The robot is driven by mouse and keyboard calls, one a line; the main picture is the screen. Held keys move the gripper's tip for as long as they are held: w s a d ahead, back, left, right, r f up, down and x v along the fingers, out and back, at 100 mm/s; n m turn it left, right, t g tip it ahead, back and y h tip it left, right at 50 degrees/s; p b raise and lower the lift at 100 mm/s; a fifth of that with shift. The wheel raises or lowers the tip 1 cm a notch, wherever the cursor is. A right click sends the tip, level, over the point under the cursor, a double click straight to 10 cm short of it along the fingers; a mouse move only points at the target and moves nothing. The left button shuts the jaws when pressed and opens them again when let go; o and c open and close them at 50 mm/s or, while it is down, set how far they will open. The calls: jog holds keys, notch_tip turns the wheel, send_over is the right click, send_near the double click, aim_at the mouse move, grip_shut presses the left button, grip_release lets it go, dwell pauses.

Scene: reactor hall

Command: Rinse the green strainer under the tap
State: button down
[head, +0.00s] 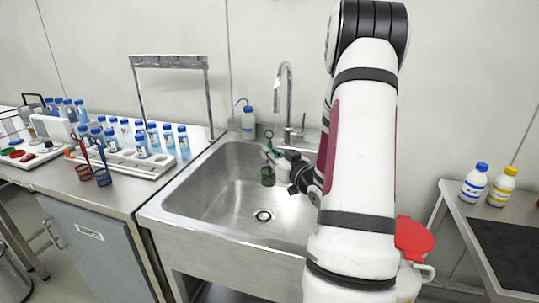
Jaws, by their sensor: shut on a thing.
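The green strainer (268,176) hangs upright in the head view, with its mesh cup low and its handle running up to a ring at the top. My gripper (268,155) is shut on its handle, over the back part of the steel sink (200,187). The tap (284,92) stands behind the sink, a curved chrome spout with a lever at its right. The strainer is below and a little left of the spout. I cannot tell whether it is straight under the outlet, and I see no water running.
A wash bottle (248,122) stands at the sink's back left. Red and blue strainers (103,175) and racks of blue-capped bottles fill the left counter. A red-lidded container (414,240) is right of the sink, partly behind my arm. Two bottles (474,184) stand on the right table.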

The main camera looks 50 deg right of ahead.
jog(key=w+d+f+b, duration=0.2)
jog(key=w+d, duration=0.4)
jog(key=d, duration=0.4)
jog(key=shift+d+f+b, duration=0.25)
jog(key=shift+d+b, duration=0.1)
jog(key=shift+b, duration=0.05)
jog(key=shift+d, duration=0.1)
dwell(0.7)
jog(key=shift+s+d+p, duration=0.2)
jog(key=shift+s+p, duration=0.1)
jog(key=shift+s, duration=0.15)
jog(key=shift+w+a, duration=0.1)
jog(key=shift+w, duration=0.05)
jog(key=shift+w+a, duration=0.2)
jog(key=shift+w, duration=0.2)
jog(key=shift+s, duration=0.15)
jog(key=shift+s+d, duration=0.3)
jog(key=shift+s, duration=0.1)
jog(key=shift+a, duration=0.15)
